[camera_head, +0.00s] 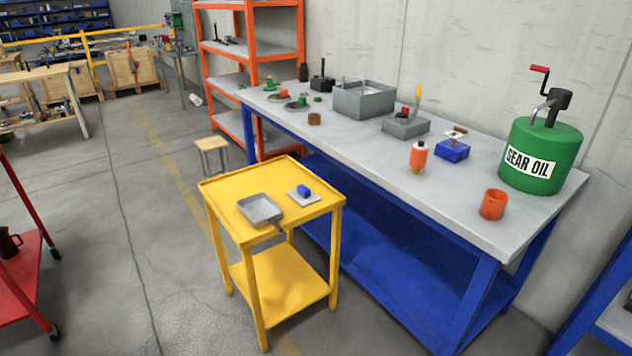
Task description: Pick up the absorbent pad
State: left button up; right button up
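A small flat light-grey square, which looks like the absorbent pad (294,199), lies on the top of the yellow cart (290,170). A small blue object (304,190) rests on the pad and hides part of it. A grey metal pan (260,209) with a dark handle sits just left of the pad, a small gap apart. Neither of my grippers is in view.
A grey-topped workbench with blue legs (470,205) stands right behind the cart. It holds a green gear oil drum (541,158), an orange cup (492,204), an orange bottle (418,157) and grey metal boxes. Left of the cart is open floor; a red cart (30,265) stands beyond.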

aim_at(302, 195)
jog(key=i+j+z, duration=0.3)
jog(key=j, duration=0.3)
jog(key=i+j+z, duration=0.3)
jog(key=j, duration=0.4)
jog(key=i+j+z, duration=0.3)
jog(key=j, duration=0.45)
jog(key=i, duration=0.05)
